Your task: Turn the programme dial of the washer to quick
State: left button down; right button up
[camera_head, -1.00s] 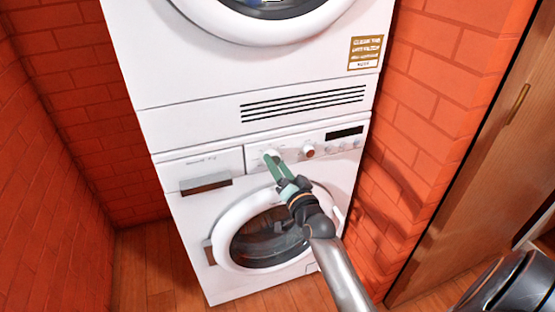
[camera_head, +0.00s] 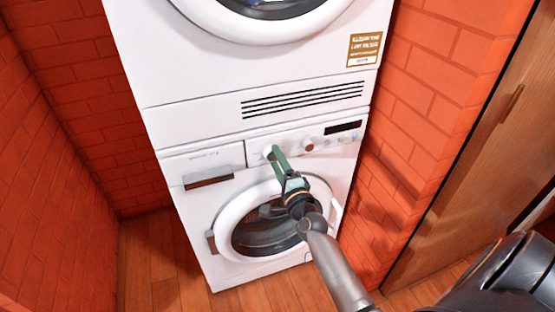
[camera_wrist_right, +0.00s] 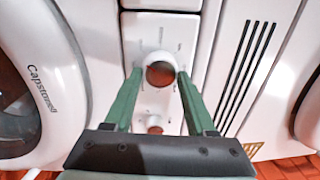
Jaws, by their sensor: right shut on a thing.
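The washer (camera_head: 197,232) is the lower white machine, with a round glass door and a control panel (camera_head: 255,151) along its top edge. A round dial (camera_head: 267,151) at the left of the panel lies between the green fingers of my right gripper (camera_head: 274,154). The right wrist view shows this dial (camera_wrist_right: 160,70) with a brownish, shiny face and tick marks around it. The right gripper (camera_wrist_right: 159,78) is shut on the dial from both sides. I cannot read any programme names or the pointer's setting. My left gripper is not in view.
A second knob (camera_head: 307,145) and a dark display (camera_head: 343,128) sit further right on the panel. A white machine (camera_head: 180,70) is stacked above. Brick walls (camera_head: 430,100) stand close on both sides, with a wooden door (camera_head: 470,200) at right.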

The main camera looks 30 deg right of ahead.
jog(key=shift+m, duration=0.7)
jog(key=o, duration=1.4)
jog(key=shift+c, duration=0.2)
jog(key=r+v, duration=0.1)
jog(key=v, duration=1.1)
jog(key=shift+s+a+f, duration=0.15)
jog(key=shift+s+f, duration=0.05)
jog(key=shift+f, duration=0.25)
